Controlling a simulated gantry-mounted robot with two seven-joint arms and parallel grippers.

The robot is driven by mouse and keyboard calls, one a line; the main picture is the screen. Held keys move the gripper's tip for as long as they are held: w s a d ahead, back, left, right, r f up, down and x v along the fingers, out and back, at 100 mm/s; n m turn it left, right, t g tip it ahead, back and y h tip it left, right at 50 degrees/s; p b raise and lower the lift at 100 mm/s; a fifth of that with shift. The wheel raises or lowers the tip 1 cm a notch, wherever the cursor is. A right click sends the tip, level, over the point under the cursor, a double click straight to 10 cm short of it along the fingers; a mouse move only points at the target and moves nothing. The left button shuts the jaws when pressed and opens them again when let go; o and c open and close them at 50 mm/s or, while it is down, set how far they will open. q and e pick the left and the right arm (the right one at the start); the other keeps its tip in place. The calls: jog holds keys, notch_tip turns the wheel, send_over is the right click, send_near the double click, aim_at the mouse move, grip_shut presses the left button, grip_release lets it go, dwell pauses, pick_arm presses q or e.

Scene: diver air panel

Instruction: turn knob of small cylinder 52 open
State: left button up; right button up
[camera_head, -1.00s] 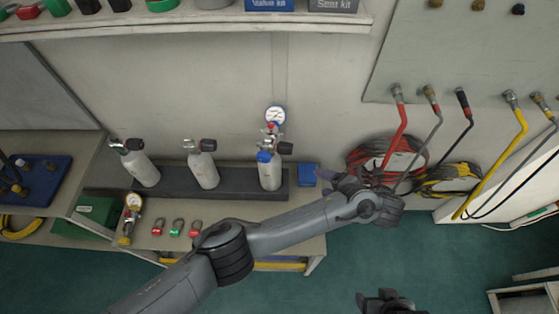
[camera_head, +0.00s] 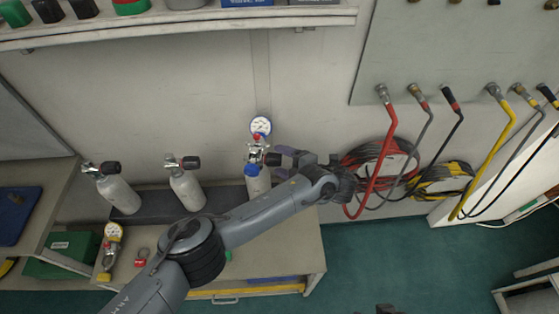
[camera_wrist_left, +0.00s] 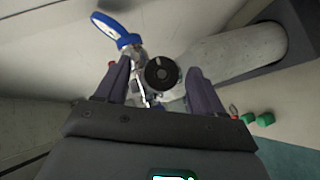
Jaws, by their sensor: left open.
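Three small white cylinders stand in a row on the bench. The right one (camera_head: 257,186) carries a gauge (camera_head: 261,126), a blue collar and a black knob (camera_head: 272,159) pointing right. No number is legible on it. My left gripper (camera_head: 288,158) is at this knob, coming from the right. In the left wrist view the round knob (camera_wrist_left: 162,73) sits between the two open fingers of my left gripper (camera_wrist_left: 159,66), with no clear grip on it. A dark piece at the bottom edge of the head view, probably my right gripper (camera_head: 388,309), is almost cut off.
The middle cylinder (camera_head: 188,190) and left cylinder (camera_head: 120,194) stand to the left in a dark rack (camera_head: 152,207). Hose coils (camera_head: 440,182) hang on the right. A shelf (camera_head: 180,26) runs above. My left forearm covers part of the bench (camera_head: 290,250).

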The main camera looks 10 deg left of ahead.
pick_arm(q)
jog(key=shift+x, duration=0.85)
jog(key=c, duration=1)
jog(key=shift+c, duration=0.2)
